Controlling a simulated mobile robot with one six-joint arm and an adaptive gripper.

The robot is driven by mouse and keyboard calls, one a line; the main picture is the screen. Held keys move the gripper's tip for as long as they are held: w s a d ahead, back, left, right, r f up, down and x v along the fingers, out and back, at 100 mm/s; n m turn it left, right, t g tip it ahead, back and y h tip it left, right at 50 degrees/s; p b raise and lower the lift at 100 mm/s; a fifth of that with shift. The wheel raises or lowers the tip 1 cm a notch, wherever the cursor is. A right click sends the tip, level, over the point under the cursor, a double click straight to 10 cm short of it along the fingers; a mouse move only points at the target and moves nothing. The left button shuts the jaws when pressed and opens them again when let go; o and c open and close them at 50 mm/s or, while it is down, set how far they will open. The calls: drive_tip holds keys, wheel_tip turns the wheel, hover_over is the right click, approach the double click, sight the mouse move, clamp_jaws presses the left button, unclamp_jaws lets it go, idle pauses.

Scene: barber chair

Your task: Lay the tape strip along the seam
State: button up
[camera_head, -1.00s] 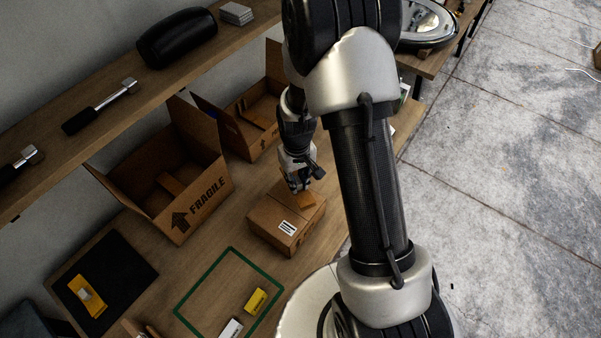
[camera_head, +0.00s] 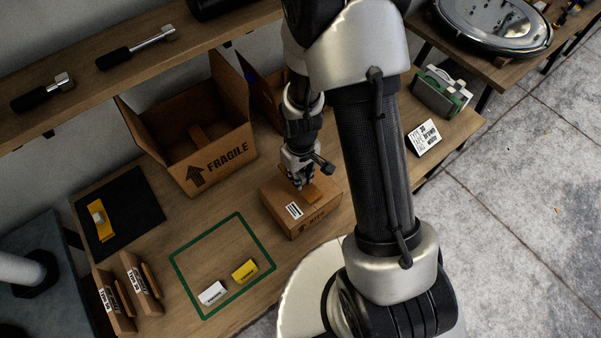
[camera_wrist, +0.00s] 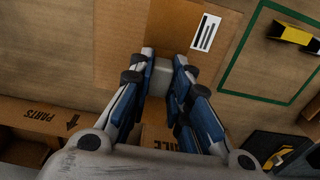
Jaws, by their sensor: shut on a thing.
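A closed cardboard box (camera_head: 285,208) with a barcode label stands on the bench. Its top also shows in the wrist view (camera_wrist: 115,45). My gripper (camera_head: 300,183) points down over the box top, its fingers close together. It is shut on a brown tape strip (camera_head: 314,191), which shows beside the fingertips, at or just above the box top. In the wrist view the fingertips (camera_wrist: 162,60) sit over the box, and a darker tan strip (camera_wrist: 172,28) runs beyond them. The fingers hide part of the strip and the seam; I cannot tell whether the strip touches the box.
An open FRAGILE box (camera_head: 215,155) stands behind left, with another open box behind my arm. A green outline (camera_head: 185,280) holds a white box (camera_head: 212,294) and a yellow box (camera_head: 244,271). A black mat (camera_head: 130,215) lies left. A shelf (camera_head: 75,115) overhangs the back.

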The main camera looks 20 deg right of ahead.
drive_tip(key=shift+f+b, duration=1.75)
drive_tip(key=shift+f, duration=0.7)
drive_tip(key=o, duration=0.9)
drive_tip(key=shift+c, duration=0.2)
drive_tip(key=shift+r, duration=0.1)
wheel_tip(320, 180, up, 12)
drive_tip(key=shift+f, duration=0.1)
